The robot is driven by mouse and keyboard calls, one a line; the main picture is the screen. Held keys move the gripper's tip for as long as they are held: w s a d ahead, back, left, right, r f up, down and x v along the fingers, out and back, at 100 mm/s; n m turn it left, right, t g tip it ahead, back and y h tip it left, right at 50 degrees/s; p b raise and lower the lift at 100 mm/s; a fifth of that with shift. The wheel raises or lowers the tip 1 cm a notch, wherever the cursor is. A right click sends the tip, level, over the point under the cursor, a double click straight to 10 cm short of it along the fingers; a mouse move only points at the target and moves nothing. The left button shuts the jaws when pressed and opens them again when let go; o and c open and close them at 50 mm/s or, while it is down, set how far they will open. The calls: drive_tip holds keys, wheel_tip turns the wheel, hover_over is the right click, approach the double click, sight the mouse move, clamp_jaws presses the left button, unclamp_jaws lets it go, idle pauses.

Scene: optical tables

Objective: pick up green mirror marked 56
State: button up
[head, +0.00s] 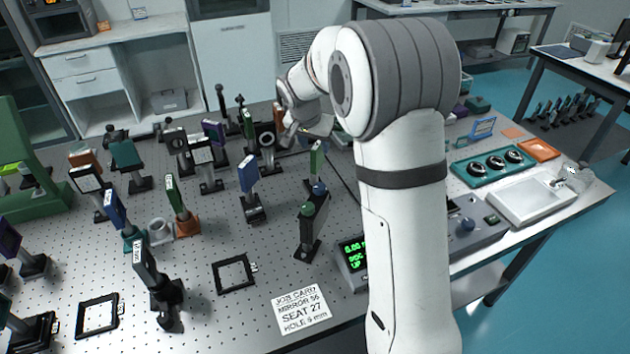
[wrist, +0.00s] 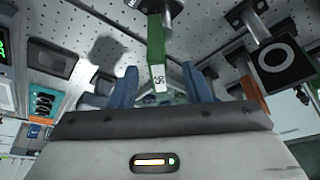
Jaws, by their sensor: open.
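The green mirror marked 56 (wrist: 156,45) is an upright, narrow green plate on a dark post mount in the wrist view. Its white label with the number faces the camera, turned over. My gripper (wrist: 160,76) is open, with one blue finger on each side of the labelled end; I cannot tell whether either touches it. In the head view, a green plate (head: 316,158) stands beside my wrist, its mark not readable. My fingers are not clear there.
Several mounted optics crowd the perforated table, including a dark square mount with a ring (wrist: 283,60) to the right in the wrist view. Another green plate (head: 176,198) stands at left. A job card (head: 301,309) lies at the front edge, beside a lit display (head: 352,252).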

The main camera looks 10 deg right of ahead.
sight(318, 155)
drive_tip(key=p+x, duration=0.1)
drive_tip(key=x, duration=0.5)
drive_tip(key=shift+f, duration=0.15)
drive_tip(key=shift+c, duration=0.3)
clamp_jaws()
idle(0.9)
